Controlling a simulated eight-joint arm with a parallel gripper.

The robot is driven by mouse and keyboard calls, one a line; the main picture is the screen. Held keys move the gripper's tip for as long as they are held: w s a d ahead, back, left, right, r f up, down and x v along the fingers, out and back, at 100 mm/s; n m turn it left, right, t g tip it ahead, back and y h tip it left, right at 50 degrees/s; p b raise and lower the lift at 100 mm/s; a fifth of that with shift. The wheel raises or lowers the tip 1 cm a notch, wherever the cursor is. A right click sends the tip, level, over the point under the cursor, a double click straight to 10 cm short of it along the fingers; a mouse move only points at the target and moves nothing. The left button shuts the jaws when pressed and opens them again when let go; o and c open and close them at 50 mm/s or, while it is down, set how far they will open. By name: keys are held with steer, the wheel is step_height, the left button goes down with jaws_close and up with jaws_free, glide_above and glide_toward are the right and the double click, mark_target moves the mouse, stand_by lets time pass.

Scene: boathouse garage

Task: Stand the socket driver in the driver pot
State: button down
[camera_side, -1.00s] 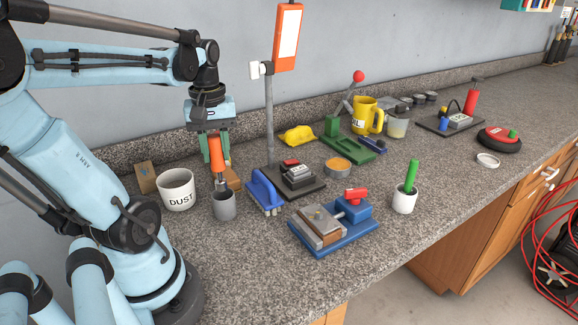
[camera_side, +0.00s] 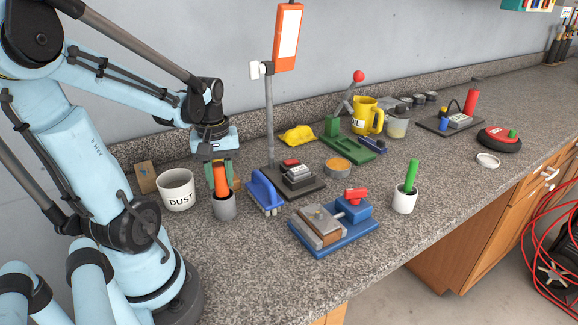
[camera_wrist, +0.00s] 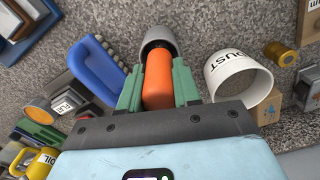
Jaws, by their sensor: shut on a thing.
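The socket driver, with its orange handle (camera_side: 221,180), is upright with its lower end inside the grey driver pot (camera_side: 224,208). Its metal shaft is hidden by the pot. My gripper (camera_side: 220,179) is shut on the orange handle just above the pot's rim. In the wrist view the orange handle (camera_wrist: 158,78) lies between the two green fingers of my gripper (camera_wrist: 158,88), and the grey pot (camera_wrist: 160,40) shows beyond it. Whether the driver's tip touches the pot's floor is hidden.
A white DUST cup (camera_side: 177,190) stands close left of the pot. A blue-handled brush (camera_side: 265,192) is close on its right. A blue vise-like fixture (camera_side: 335,222) and a white cup with a green handle (camera_side: 404,200) stand farther right. Bare counter lies in front.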

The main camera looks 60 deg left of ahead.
steer(key=shift+f, duration=0.1)
steer(key=c, duration=0.8)
jaws_free()
step_height(320, 180, up, 12)
steer(key=shift+f, duration=0.1)
steer(key=shift+w+d, duration=0.1)
steer(key=shift+d, duration=0.05)
steer(key=w+d+f+m+t, duration=0.2)
steer(key=w+d+m, duration=0.1)
steer(key=d+m, duration=0.1)
steer(key=w+d+f+m+t, duration=0.2)
steer(key=w+d+m, duration=0.1)
steer(key=d+m, duration=0.2)
steer(key=w+d+f+m+t, duration=0.1)
steer(key=w+d+m+t, duration=0.2)
steer(key=d+m, duration=0.2)
steer(key=shift+w+d+f, duration=0.1)
steer(key=shift+d+f, duration=0.1)
steer(key=shift+d, duration=0.55)
steer(key=shift+d+f, duration=0.2)
steer(key=shift+d, duration=0.55)
